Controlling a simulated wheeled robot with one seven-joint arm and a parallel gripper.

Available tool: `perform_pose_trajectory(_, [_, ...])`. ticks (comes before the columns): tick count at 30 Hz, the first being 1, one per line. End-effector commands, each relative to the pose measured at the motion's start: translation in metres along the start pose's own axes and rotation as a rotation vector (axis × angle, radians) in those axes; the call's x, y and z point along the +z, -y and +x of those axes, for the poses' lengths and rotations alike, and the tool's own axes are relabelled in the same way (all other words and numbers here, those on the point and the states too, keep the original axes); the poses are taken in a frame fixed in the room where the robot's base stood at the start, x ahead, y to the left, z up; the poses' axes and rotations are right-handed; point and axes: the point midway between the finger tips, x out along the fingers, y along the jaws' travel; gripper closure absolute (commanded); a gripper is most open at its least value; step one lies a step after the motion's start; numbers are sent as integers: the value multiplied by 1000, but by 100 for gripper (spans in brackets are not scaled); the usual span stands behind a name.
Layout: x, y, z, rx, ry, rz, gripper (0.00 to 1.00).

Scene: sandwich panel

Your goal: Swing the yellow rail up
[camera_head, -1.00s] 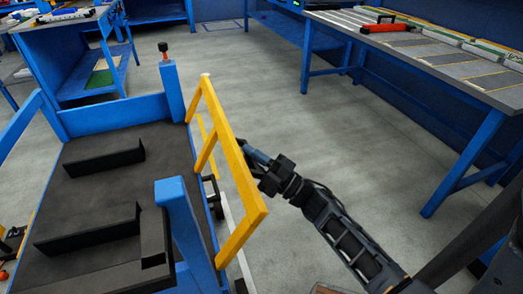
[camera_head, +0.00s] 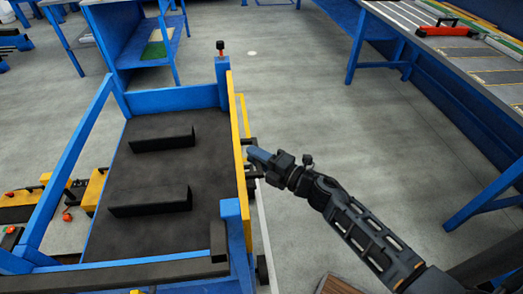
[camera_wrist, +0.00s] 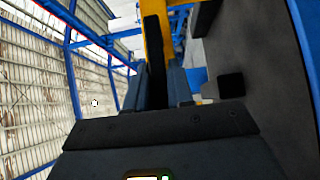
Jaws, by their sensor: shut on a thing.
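The yellow rail (camera_head: 236,140) stands along the right side of the blue-framed cart (camera_head: 168,101), seen nearly edge-on between a rear blue post and a front blue post (camera_head: 236,235). My gripper (camera_head: 256,156) reaches in from the right, its blue-grey fingers at the rail's outer side. In the wrist view the fingers (camera_wrist: 155,92) are shut around a dark, shaded bar, with the yellow of the rail (camera_wrist: 168,38) just beyond. The exact contact is partly hidden.
The cart deck (camera_head: 150,228) carries two black angled brackets (camera_head: 150,202). A blue workbench (camera_head: 455,60) with panels is at the right. Open grey floor (camera_head: 300,90) lies between bench and cart.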

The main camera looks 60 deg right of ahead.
Motion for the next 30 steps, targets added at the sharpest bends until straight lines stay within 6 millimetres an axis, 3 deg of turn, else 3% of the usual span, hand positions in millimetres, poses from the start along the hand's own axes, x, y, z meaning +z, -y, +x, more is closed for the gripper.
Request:
perform_pose_trajectory(14, [-4,-3,5,-2,-4,-9,100])
perform_pose_trajectory(15, [-4,-3,5,-1,-5,-9,75])
perform_pose_trajectory(20, [-3,-2,4,-3,-3,-9,60])
perform_pose_trajectory(30, [-2,0,-2,-7,-1,-9,57])
